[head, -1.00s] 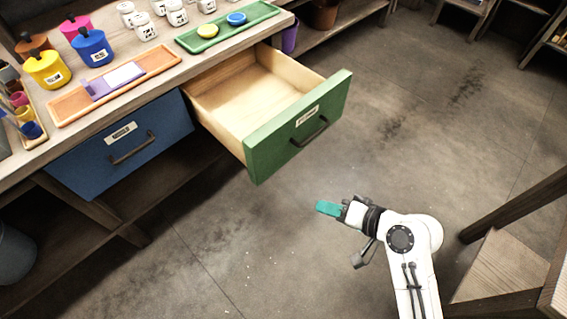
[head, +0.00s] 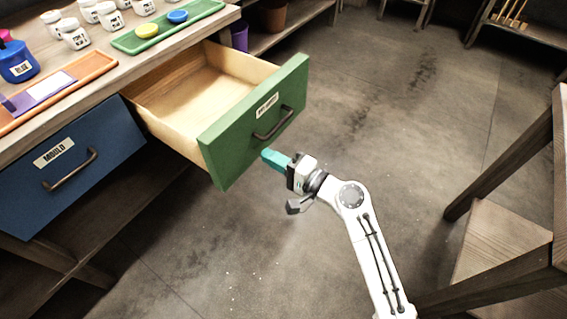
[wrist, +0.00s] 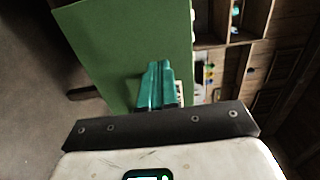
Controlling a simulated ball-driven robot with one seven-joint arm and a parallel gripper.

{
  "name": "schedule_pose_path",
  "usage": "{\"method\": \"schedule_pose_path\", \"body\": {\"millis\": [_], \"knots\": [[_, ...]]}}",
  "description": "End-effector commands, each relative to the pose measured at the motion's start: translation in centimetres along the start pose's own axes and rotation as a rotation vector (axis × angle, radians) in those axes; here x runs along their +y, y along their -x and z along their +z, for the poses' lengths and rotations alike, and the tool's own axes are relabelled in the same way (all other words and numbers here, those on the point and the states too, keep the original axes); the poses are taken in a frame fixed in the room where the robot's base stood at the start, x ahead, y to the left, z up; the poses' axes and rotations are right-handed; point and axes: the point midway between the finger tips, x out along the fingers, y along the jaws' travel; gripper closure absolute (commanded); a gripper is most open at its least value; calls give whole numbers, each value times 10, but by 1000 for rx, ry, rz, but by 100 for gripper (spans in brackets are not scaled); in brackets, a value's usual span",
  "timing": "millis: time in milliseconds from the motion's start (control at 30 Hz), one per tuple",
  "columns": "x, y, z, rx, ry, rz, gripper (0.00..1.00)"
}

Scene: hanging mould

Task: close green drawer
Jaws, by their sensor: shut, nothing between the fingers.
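The green drawer (head: 255,122) stands pulled out of the bench, and its wooden inside looks empty. Its front carries a dark handle (head: 273,123) and a white label. My gripper (head: 266,156), with teal fingers, is shut and empty. In the head view its tips appear close to the lower part of the green front, below the handle; I cannot tell whether they touch. In the wrist view the green front (wrist: 125,45) fills much of the picture beyond the teal fingers (wrist: 155,85), which hide part of its label.
A shut blue drawer (head: 70,165) labelled MOULD is to the left. The bench top holds a green tray (head: 165,28) with yellow and blue discs, white jars and an orange tray (head: 60,90). Wooden furniture (head: 500,240) stands at the right. The floor between is clear.

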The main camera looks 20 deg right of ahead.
Motion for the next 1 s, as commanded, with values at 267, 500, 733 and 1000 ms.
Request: {"method": "schedule_pose_path", "body": {"millis": [267,500,733,1000], "knots": [[0,-53,0,-1,2,-1,100],[0,-78,0,1,1,0,100],[0,-82,0,1,1,1,100],[0,-83,0,0,1,0,100]]}}
